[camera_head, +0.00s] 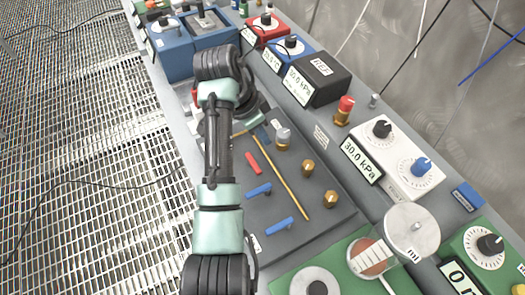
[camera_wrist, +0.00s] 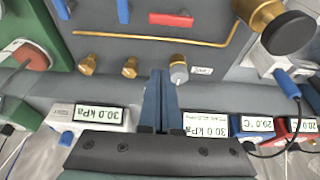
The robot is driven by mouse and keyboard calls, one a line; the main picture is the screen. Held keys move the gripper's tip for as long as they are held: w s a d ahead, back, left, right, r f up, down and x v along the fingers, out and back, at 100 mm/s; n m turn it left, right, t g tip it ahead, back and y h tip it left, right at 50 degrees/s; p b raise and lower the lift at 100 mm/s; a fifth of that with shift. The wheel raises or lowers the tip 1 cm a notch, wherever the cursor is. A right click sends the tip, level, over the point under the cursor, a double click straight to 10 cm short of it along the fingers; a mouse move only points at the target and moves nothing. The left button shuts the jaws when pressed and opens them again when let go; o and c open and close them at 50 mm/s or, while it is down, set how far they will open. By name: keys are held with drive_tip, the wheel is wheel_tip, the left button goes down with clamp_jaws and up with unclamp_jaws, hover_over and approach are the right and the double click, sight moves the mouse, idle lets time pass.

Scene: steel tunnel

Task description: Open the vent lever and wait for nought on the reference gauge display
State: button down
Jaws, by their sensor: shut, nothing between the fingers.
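The grey panel carries a red lever (camera_head: 253,162), which also shows in the wrist view (camera_wrist: 172,19). It lies along the brass pipe (camera_head: 280,178), crosswise to two blue levers (camera_head: 258,190). No readable label shows which lever is the vent. The reference gauge is a black box marked REF (camera_head: 322,70); its display (camera_head: 297,86) reads 30.0 kPa. In the wrist view this display (camera_wrist: 206,125) is partly covered by my gripper. My gripper (camera_wrist: 161,74) is shut and empty, its fingertips beside the pale-capped fitting (camera_wrist: 178,70), apart from the red lever.
A white box (camera_head: 405,150) with two knobs also reads 30.0 kPa (camera_head: 361,160). Blue (camera_head: 290,45) and red (camera_head: 264,25) boxes stand beyond the REF box. Brass knobs (camera_head: 308,167) stick up from the panel. A large brass fitting (camera_wrist: 262,20) rises near my gripper.

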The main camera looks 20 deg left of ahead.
sight(253, 167)
drive_tip(key=x, duration=0.9)
drive_tip(key=shift+f, duration=0.1)
drive_tip(key=shift+s+a+f+p, duration=0.3)
drive_tip(key=shift+s+a+p, duration=0.45)
drive_tip(key=shift+s+p, duration=0.15)
drive_tip(key=shift+s+a+f, duration=0.1)
drive_tip(key=shift+s+a, duration=0.3)
drive_tip(key=shift+s, duration=0.15)
